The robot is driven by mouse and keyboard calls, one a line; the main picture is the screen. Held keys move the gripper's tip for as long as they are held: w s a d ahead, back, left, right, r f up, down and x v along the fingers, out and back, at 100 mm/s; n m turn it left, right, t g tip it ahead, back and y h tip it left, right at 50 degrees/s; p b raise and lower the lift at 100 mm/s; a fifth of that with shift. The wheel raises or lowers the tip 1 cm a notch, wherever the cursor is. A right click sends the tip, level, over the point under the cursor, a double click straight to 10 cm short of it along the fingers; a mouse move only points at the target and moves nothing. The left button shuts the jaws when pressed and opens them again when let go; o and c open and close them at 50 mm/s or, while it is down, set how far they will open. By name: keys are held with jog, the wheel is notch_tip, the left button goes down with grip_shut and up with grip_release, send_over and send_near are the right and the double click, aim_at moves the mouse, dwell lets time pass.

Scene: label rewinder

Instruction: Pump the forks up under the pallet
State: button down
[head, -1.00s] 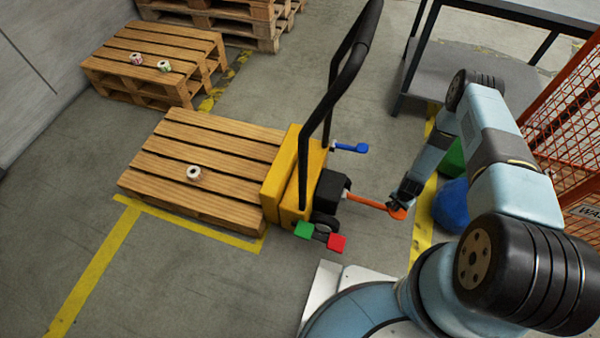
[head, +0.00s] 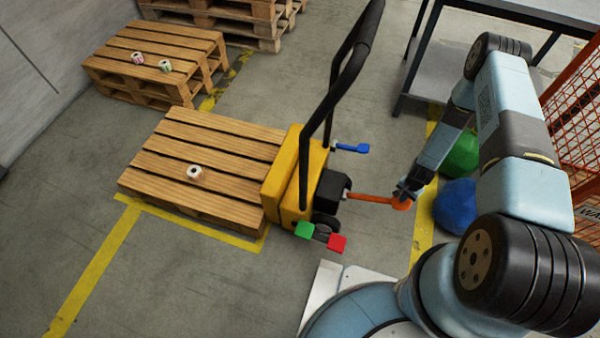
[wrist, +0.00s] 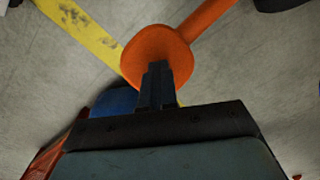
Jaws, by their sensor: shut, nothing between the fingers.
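The yellow pallet jack (head: 283,182) stands at the right end of a wooden pallet (head: 222,152); its forks are hidden. Its orange pump lever (head: 370,198) sticks out to the right, sloping slightly down in the picture to a round end pad. The pad also shows in the wrist view (wrist: 150,50). My gripper (head: 403,193) is shut and empty, its fingertips over the pad. In the wrist view the closed fingers (wrist: 157,75) overlap the pad's near edge; I cannot tell whether they touch it. A small white roll (head: 194,172) lies on the pallet.
The jack also has a black handle (head: 342,90), a blue lever (head: 351,148), and green (head: 304,230) and red (head: 337,243) pedals. Green and blue bags (head: 455,205) and an orange mesh fence (head: 575,125) are at the right. Another pallet stack (head: 160,60) stands behind.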

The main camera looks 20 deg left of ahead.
jog(key=shift+r, duration=0.7)
notch_tip(320, 180, down, 13)
notch_tip(320, 180, up, 13)
jog(key=shift+f, duration=0.1)
dwell(0.6)
